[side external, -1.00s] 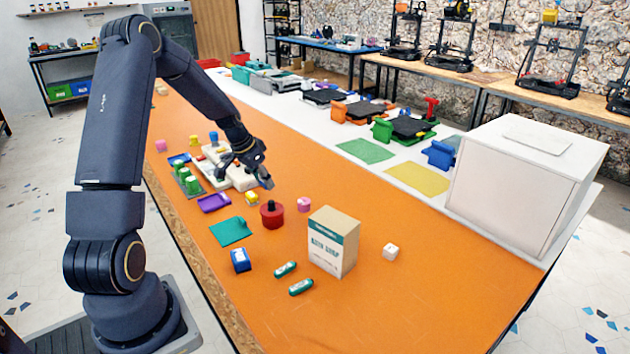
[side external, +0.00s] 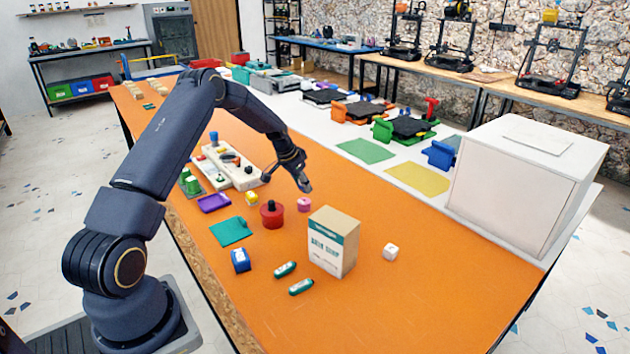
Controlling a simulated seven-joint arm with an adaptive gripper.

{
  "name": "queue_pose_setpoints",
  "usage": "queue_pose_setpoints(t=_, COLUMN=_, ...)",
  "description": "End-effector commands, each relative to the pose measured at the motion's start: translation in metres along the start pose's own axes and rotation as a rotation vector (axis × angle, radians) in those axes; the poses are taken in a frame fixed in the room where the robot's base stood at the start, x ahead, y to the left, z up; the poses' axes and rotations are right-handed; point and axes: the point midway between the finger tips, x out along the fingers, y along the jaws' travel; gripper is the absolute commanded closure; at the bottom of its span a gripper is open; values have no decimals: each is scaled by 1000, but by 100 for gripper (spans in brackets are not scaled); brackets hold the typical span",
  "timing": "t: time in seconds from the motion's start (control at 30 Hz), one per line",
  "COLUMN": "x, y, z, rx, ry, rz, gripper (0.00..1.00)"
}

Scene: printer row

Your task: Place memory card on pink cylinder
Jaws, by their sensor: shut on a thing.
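My gripper (side external: 303,184) is shut on a small greyish thing at its fingertips, which I take to be the memory card. It is too small here to make out its shape. My gripper points down and hangs above the orange table, just above and behind the pink cylinder (side external: 304,205) in the picture. The pink cylinder is short and stands upright on the table. A gap shows between it and my fingertips.
A red round container with a dark knob (side external: 272,214) stands left of the pink cylinder. A box (side external: 333,242) stands in front.

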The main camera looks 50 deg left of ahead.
Motion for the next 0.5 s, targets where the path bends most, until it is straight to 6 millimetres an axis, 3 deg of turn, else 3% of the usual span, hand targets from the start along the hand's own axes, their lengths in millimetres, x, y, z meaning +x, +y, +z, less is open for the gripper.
queue_pose_setpoints(t=0.3, x=36, y=-2, z=9, rx=-1, ry=-2, rz=1, gripper=85)
queue_pose_setpoints(t=0.5, x=36, y=-2, z=10, rx=0, ry=0, rz=0, gripper=85)
